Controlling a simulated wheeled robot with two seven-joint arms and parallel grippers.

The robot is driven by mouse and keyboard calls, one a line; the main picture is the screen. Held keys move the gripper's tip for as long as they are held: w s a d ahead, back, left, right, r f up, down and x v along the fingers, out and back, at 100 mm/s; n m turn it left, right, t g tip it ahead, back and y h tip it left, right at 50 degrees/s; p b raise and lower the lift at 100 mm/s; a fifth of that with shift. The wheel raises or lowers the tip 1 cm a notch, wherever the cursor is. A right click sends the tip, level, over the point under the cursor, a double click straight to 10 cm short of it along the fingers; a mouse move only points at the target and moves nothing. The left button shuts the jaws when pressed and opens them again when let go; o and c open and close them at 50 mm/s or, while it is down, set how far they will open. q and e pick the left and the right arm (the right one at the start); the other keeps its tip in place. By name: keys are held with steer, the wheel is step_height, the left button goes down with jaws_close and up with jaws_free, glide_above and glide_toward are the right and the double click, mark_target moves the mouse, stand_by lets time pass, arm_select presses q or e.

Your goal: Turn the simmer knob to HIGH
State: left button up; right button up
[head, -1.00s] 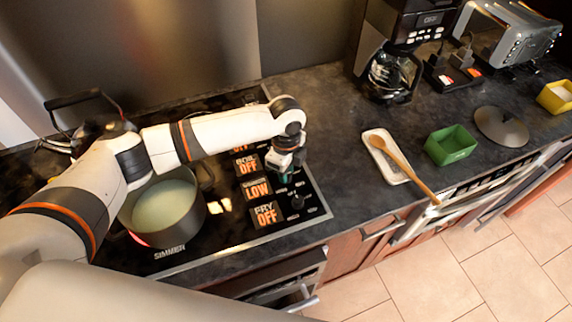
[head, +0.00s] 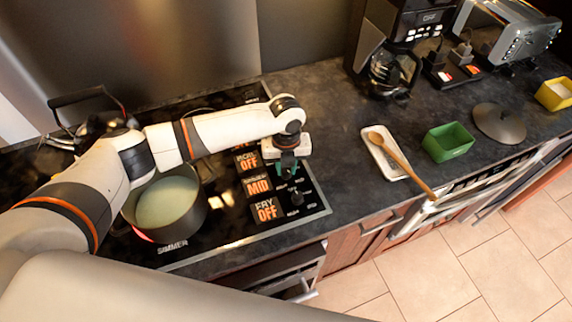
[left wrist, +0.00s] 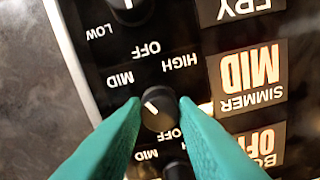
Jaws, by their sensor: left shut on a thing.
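My left gripper (head: 288,172) reaches down over the right side of the cooktop (head: 240,232). In the left wrist view its two green fingers (left wrist: 158,122) are shut on the black simmer knob (left wrist: 158,107), one on each side. The white mark on the knob is tilted. The simmer display (head: 257,186) reads MID, and it also reads MID in the left wrist view (left wrist: 250,68). The printed word HIGH (left wrist: 181,64) is on the panel near the knob. My right gripper is not in view.
A pot (head: 166,206) with pale contents stands on the glowing burner marked SIMMER. The fry knob (left wrist: 128,8) is close to the simmer knob, and the fry display (head: 266,209) reads OFF. A wooden spoon (head: 402,162) lies across a white rest on the counter.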

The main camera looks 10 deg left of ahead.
mark_target(286, 170)
arm_select(q)
steer(key=m, duration=0.6)
steer(key=shift+m+b, duration=0.3)
steer(key=m+b, duration=0.1)
steer(key=m, duration=0.4)
steer(key=shift+m, duration=0.4)
steer(key=o, duration=1)
step_height(286, 170, up, 12)
steer(key=b, duration=0.3)
